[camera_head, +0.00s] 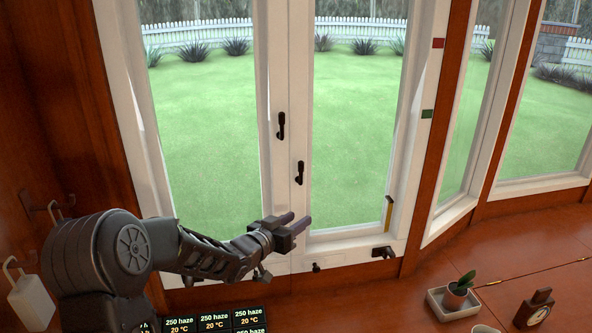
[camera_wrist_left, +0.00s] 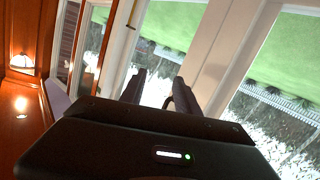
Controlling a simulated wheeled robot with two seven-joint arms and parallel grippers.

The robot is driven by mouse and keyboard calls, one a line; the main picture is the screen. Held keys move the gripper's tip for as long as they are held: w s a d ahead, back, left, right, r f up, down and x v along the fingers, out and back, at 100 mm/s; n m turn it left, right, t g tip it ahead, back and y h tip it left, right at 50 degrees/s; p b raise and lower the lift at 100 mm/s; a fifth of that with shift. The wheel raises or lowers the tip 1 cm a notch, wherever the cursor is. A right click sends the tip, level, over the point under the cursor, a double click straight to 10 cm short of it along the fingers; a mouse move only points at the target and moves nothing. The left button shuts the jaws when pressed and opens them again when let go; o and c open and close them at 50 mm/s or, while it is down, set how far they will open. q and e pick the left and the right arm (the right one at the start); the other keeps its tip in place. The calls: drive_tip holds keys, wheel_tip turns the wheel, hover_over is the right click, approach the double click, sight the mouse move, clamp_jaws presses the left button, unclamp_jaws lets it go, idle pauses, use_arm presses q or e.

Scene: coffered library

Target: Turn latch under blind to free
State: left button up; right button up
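Two dark latch handles sit on the white middle frame of the window: an upper one (camera_head: 281,126) and a lower one (camera_head: 299,173), both roughly upright. A dark handle (camera_head: 382,252) is on the bottom rail at right, and a small dark knob (camera_head: 316,267) is on the sill. No blind shows over the glass. My left gripper (camera_head: 297,223) is in front of the middle frame, below the lower handle. In the left wrist view its two fingers (camera_wrist_left: 158,90) stand apart; a small dark shape by the right finger is unclear. My right gripper is not seen.
A yellowish bar (camera_head: 388,214) stands at the right pane's lower corner. A potted plant (camera_head: 457,295) and a small clock (camera_head: 534,308) stand at lower right. Display panels (camera_head: 214,321) are below my arm.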

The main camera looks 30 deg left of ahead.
use_arm(q)
drive_tip(key=m+t, duration=0.2)
approach(299, 168)
drive_tip(key=shift+w, duration=0.35)
drive_tip(key=shift+w+d+p, duration=0.2)
drive_tip(key=shift+w+p, duration=0.1)
drive_tip(key=shift+w, duration=1)
drive_tip(key=shift+w+d+p, duration=0.2)
drive_tip(key=shift+w+p, duration=0.15)
drive_tip(key=shift+w, duration=0.95)
drive_tip(key=shift+w+d+p, duration=0.15)
drive_tip(key=shift+w+p, duration=0.15)
drive_tip(key=shift+w, duration=1)
drive_tip(key=shift+c, duration=0.4)
clamp_jaws()
